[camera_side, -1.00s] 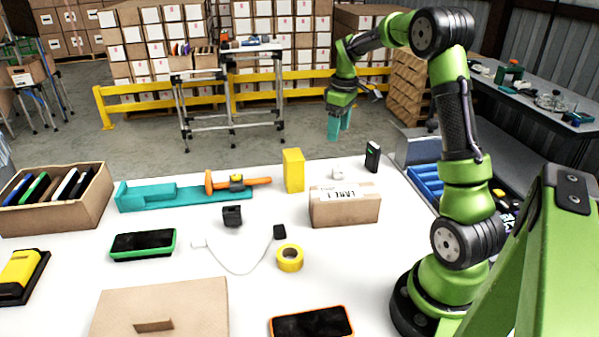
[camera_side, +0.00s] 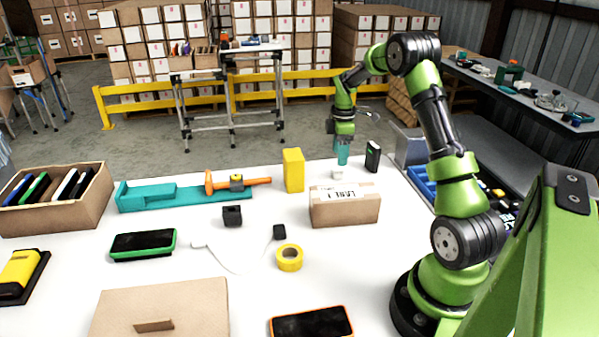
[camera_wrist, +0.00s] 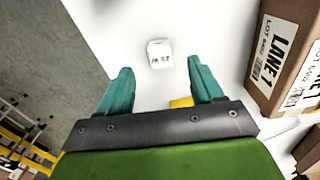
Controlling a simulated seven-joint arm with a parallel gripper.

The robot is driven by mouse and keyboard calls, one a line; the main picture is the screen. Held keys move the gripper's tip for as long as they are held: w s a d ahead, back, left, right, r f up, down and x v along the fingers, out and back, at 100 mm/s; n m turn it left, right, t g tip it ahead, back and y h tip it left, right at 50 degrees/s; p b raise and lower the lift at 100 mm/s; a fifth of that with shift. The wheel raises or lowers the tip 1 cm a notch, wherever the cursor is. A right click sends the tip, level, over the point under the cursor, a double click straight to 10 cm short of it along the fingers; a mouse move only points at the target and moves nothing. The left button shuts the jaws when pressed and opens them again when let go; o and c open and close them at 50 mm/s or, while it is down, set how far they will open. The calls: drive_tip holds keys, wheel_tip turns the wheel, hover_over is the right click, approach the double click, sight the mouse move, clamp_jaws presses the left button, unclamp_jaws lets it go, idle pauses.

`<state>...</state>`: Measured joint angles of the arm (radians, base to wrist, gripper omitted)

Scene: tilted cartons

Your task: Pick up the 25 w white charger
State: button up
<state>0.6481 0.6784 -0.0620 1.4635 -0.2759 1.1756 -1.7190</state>
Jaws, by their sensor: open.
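The white charger (camera_side: 338,174) is a small white block on the white table, behind the labelled carton. In the wrist view the charger (camera_wrist: 159,53) shows a face with dark port marks and lies ahead of and between the two teal fingers. My gripper (camera_side: 342,163) points down just above the charger in the side view. In the wrist view my gripper (camera_wrist: 160,85) has its fingers spread apart with nothing between them. The fingers do not touch the charger.
A brown carton (camera_side: 345,207) labelled LANE 1 stands close to the charger. A yellow box (camera_side: 293,171) stands to its left and a black device (camera_side: 373,156) stands upright to its right. The table's back edge is close behind.

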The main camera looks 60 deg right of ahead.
sight(338, 168)
drive_tip(key=shift+w+a+f, duration=0.1)
drive_tip(key=shift+w+f, duration=0.05)
drive_tip(key=shift+f, duration=3)
drive_tip(key=shift+c, duration=0.3)
drive_tip(key=c, duration=1)
drive_tip(key=shift+r, duration=0.1)
